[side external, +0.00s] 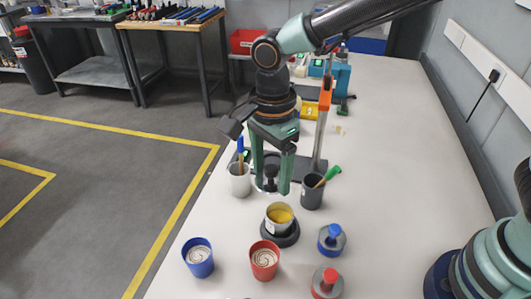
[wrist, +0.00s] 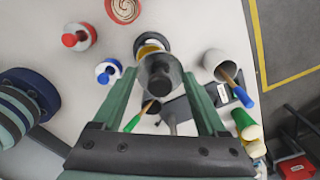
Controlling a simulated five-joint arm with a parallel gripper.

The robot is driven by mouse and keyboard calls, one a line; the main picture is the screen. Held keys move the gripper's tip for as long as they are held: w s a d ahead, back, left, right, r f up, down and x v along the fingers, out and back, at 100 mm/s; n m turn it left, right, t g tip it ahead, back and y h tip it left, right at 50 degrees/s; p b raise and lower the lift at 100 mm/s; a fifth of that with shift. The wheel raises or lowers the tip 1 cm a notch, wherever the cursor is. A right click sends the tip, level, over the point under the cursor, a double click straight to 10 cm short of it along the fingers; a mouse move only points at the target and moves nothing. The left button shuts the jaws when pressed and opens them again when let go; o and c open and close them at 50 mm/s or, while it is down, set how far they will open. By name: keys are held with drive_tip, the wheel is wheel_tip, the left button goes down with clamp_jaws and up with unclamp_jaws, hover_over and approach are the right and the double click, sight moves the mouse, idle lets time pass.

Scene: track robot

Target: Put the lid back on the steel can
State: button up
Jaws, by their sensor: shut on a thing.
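The steel can (side external: 280,212) is open at the top and shows yellow contents. It stands on a black round base on the white table; in the wrist view its yellow top (wrist: 150,43) is partly hidden behind the lid. My gripper (side external: 271,186) is shut on the grey lid (wrist: 157,61), with one green finger at each side of its disc. The lid's black knob (side external: 270,172) points up between the fingers. The lid is held in the air, behind and slightly left of the can in the side view, apart from it.
A blue cup (side external: 198,262) and a red cup (side external: 265,264) stand in front. Blue-knobbed (side external: 331,238) and red-knobbed (side external: 327,282) lids lie to their right. A pale cup (side external: 240,184) and a dark cup (side external: 312,195) with brushes flank my gripper. The table's right side is clear.

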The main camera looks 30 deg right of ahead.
drive_tip(key=shift+s+d+f, duration=0.4)
drive_tip(key=shift+s+d, duration=0.15)
drive_tip(key=shift+s, duration=0.1)
drive_tip(key=shift+s+d+f, duration=0.1)
drive_tip(key=shift+f, duration=3.15)
drive_tip(key=shift+f, duration=0.2)
drive_tip(key=o, duration=1.2)
drive_tip(key=shift+o, duration=0.2)
drive_tip(key=shift+r, duration=3.55)
